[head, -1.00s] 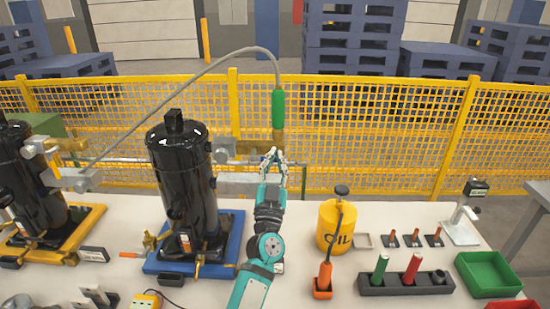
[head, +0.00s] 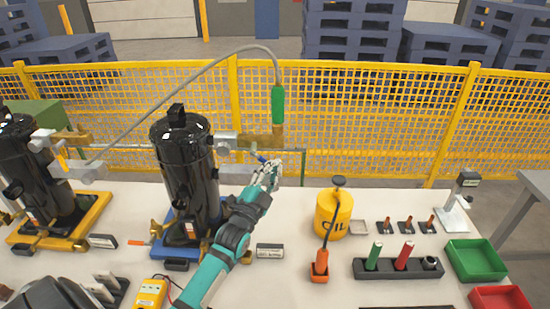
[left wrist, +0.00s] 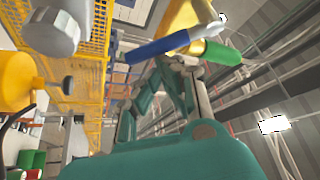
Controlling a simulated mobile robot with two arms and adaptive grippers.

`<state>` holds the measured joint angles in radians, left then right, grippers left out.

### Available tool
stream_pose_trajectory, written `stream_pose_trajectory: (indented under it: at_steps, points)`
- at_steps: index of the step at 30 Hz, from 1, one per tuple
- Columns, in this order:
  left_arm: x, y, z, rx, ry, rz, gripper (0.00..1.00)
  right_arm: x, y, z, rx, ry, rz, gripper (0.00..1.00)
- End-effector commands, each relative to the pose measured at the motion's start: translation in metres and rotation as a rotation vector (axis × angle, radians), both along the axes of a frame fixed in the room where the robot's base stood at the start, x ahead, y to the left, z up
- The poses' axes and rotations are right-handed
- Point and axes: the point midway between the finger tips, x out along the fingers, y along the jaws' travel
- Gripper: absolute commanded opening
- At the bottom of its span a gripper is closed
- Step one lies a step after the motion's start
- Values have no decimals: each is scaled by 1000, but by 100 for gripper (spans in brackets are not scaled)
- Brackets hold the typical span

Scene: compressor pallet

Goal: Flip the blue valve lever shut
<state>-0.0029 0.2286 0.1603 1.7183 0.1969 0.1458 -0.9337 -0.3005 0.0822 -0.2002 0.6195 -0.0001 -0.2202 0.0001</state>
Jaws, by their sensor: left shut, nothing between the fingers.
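The blue valve lever (left wrist: 160,46) shows in the left wrist view, sticking out to the left from a brass-coloured valve body (left wrist: 193,18). In the head view, only a small blue bit of the lever (head: 258,158) shows beside my fingers. My left gripper (head: 271,171) is shut and empty, just below the brass fitting (head: 278,136). In the left wrist view, its fingertips (left wrist: 178,65) are close to the lever; I cannot tell whether they touch it. My right gripper is not in view.
The black compressor (head: 189,170) stands left of my gripper, with a grey hose arching above to a green sleeve (head: 278,104). A yellow oil can (head: 332,214) and a tool holder (head: 398,268) are to the right. A yellow mesh fence (head: 370,120) runs behind.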

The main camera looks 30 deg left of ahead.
Motion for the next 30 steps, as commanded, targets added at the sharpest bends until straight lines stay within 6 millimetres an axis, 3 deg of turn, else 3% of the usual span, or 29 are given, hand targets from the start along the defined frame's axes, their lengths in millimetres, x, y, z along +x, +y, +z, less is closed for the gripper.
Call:
stream_pose_trajectory:
  at_steps: [6, 15, 30]
  points:
    - [-5, 8, -8, 181, 113, 0, 0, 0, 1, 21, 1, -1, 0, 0]
    - [-11, 18, -20, 402, 246, 0, 0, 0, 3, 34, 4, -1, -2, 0]
    - [-18, 29, -29, 388, 239, 1, 0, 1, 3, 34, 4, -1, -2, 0]
